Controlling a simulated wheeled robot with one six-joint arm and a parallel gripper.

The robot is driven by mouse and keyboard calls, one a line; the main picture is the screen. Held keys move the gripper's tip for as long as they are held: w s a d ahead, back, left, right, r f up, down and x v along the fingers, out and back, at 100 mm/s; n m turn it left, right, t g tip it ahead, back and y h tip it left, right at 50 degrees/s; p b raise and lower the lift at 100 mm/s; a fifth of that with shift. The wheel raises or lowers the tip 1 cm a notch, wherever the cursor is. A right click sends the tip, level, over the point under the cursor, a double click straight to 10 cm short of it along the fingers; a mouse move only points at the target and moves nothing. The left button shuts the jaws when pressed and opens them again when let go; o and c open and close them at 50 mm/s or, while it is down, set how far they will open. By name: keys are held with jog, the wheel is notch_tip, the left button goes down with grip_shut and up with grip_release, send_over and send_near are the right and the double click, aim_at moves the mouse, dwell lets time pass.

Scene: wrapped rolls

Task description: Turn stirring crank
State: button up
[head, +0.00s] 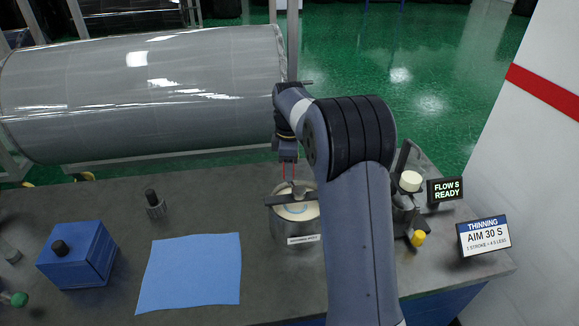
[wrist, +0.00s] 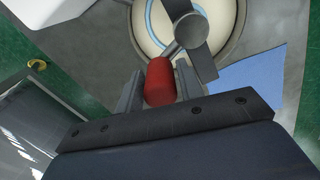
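A metal pot (head: 283,228) with cream contents stands on the bench, with a dark bar (head: 278,200) across its top. In the wrist view the pot (wrist: 228,60) shows the bar (wrist: 205,62), a round hub and a short grey crank arm (wrist: 178,46). The arm leads to a red crank knob (wrist: 160,80). My gripper (wrist: 160,88) has one finger on each side of the knob, close against it, and looks shut on it. In the head view my gripper (head: 288,168) points down above the pot's back rim, with slivers of red beside its finger.
A large wrapped roll (head: 150,95) lies behind the bench. A blue box (head: 78,255), a blue cloth (head: 190,272) and a small dark-topped weight (head: 154,205) are left of the pot. A cup stand (head: 405,205) and two signs (head: 445,190) (head: 484,238) are right.

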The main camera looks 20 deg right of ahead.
grip_shut()
jog(key=shift+a, duration=0.1)
dwell(0.3)
